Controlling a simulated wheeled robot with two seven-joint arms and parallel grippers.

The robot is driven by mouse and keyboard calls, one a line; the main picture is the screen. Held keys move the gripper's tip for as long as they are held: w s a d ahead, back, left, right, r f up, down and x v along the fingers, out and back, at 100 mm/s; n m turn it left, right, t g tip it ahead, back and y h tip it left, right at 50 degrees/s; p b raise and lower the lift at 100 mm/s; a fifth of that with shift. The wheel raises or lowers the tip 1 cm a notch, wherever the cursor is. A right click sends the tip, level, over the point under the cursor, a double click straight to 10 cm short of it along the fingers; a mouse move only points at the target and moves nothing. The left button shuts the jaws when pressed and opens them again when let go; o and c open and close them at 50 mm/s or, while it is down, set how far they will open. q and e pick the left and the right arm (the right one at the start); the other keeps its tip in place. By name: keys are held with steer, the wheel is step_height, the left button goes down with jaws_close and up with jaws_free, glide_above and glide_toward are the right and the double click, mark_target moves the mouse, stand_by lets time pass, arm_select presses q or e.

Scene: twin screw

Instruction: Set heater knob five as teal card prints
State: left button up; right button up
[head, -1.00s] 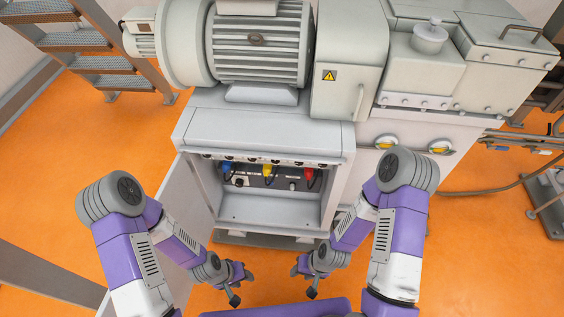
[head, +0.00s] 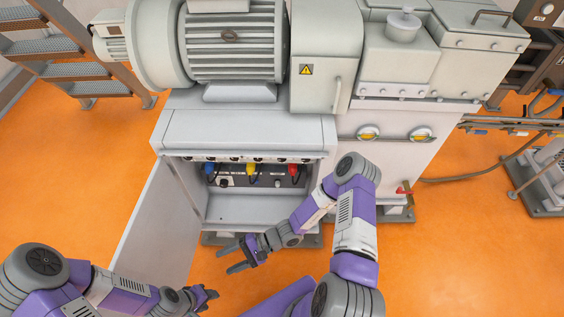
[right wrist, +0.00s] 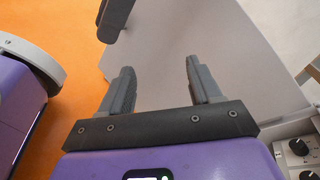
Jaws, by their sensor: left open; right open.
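A row of small dark knobs (head: 233,159) runs along the top of the open cabinet's inside in the head view. Two black knobs on a pale panel show at the right wrist view's lower right edge, one of them whole (right wrist: 298,147). I cannot tell which is knob five. I see no teal card. My right gripper (head: 236,259) is open and empty, below and in front of the cabinet; its fingers also show in the right wrist view (right wrist: 160,75), before a grey panel. My left gripper (head: 211,297) is open and empty, lower and to the left.
The cabinet's door (head: 165,222) stands open on the left. Blue (head: 211,170), yellow (head: 251,170) and red (head: 294,171) connectors sit inside the cabinet.

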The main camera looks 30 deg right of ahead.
steer(key=w+d+r+m+t, duration=0.1)
steer(key=w+d+m+t, duration=0.2)
steer(key=w+t, duration=0.35)
steer(key=m+t+h, duration=1.1)
steer(key=m+h, duration=0.2)
steer(key=h, duration=0.6)
glide_toward(283, 160)
steer(key=w, duration=0.2)
steer(key=shift+m+h, duration=0.3)
steer(key=shift+h, duration=0.1)
steer(key=b+x, duration=0.2)
steer(key=x, duration=0.4)
steer(key=shift+w, duration=0.35)
steer(key=shift+w+d+r, duration=0.15)
steer(key=shift+w+r, duration=0.05)
steer(key=shift+w, duration=0.25)
steer(key=shift+c, duration=0.3)
